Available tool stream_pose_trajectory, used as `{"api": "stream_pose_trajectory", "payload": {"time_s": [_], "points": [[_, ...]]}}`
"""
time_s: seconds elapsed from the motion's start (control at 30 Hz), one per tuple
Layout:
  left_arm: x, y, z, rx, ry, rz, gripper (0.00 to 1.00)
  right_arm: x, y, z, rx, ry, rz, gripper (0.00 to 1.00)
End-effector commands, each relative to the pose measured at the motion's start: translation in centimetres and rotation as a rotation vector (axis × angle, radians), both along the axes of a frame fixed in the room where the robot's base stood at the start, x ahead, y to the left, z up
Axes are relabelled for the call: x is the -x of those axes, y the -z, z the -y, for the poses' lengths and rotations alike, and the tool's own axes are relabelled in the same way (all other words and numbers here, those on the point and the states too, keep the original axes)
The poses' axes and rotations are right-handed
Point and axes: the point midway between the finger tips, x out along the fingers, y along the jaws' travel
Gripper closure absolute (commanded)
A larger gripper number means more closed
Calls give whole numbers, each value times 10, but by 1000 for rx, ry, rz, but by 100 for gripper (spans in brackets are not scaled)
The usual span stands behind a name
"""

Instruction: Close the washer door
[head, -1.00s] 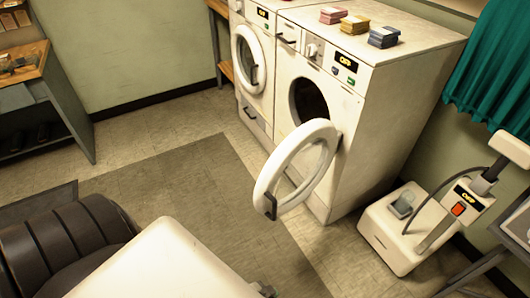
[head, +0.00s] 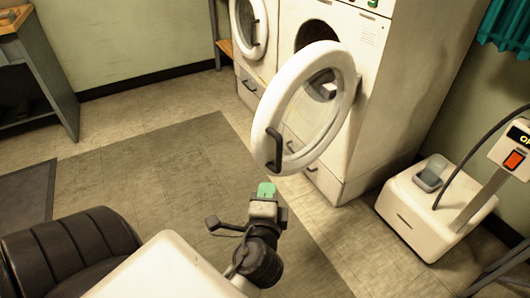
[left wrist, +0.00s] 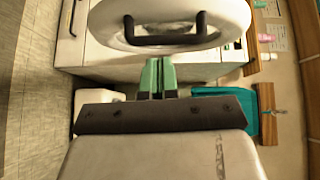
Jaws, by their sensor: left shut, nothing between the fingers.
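The washer door (head: 346,72) is a round white ring with a glass middle and a dark handle (head: 273,151). It stands wide open, swung out in front of the right-hand washer (head: 362,40), whose dark drum opening (head: 314,36) shows partly behind it. My left gripper (head: 266,190), with green fingertips, is below the door handle in the head view and looks apart from it. In the left wrist view the shut green fingers (left wrist: 157,76) point toward the door (left wrist: 215,14) and its handle (left wrist: 165,40). My right gripper is not in view.
A second washer (head: 262,70) with its door shut stands to the left. A white floor scale-like machine (head: 410,212) stands at the right. A dark-legged bench (head: 45,85) is at the far left. The floor (head: 150,170) in the middle is clear.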

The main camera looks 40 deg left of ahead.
Motion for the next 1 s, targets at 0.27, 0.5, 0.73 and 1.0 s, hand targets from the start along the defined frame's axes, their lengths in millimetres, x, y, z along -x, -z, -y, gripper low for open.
{"api": "stream_pose_trajectory", "payload": {"time_s": [0.27, 0.5, 0.73, 1.0], "points": [[-12, -11, -22, -55, -43, 28, 100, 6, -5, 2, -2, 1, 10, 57], [-49, -9, -48, -52, -42, 26, 100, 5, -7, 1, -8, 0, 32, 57], [-70, -8, -63, -49, -40, 25, 100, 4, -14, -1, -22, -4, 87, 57], [-74, -9, -66, -48, -40, 24, 100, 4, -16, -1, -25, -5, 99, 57]]}}
